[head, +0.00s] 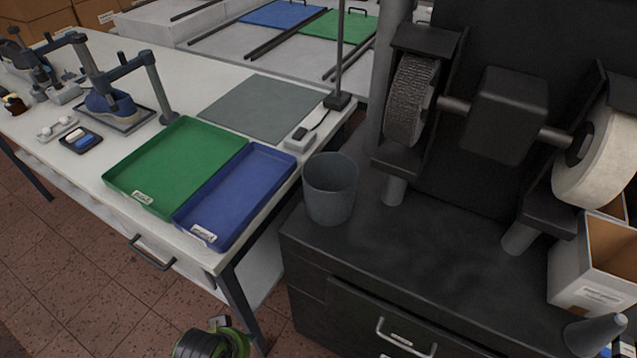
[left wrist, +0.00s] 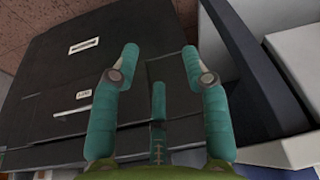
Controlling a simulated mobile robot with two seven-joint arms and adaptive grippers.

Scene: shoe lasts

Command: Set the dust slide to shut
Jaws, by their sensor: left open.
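In the left wrist view my left gripper (left wrist: 160,54) is open and empty, its teal fingers spread in front of a black cabinet face (left wrist: 50,70). A third, shorter teal piece shows between them, apparently part of the gripper. I cannot tell from this view whether the fingers touch the face. I cannot pick out the dust slide with certainty in either view. In the head view the grinder (head: 505,115), with a wheel at each side, stands on a black cabinet (head: 410,225). My right gripper is not in view.
A grey bin (head: 331,188) stands at the cabinet's left edge. An open box (head: 595,265) is at the right. The white bench (head: 95,165) at left holds a green tray (head: 178,160) and a blue tray (head: 240,195). A green-and-black rounded thing (head: 212,343) is cut by the bottom edge.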

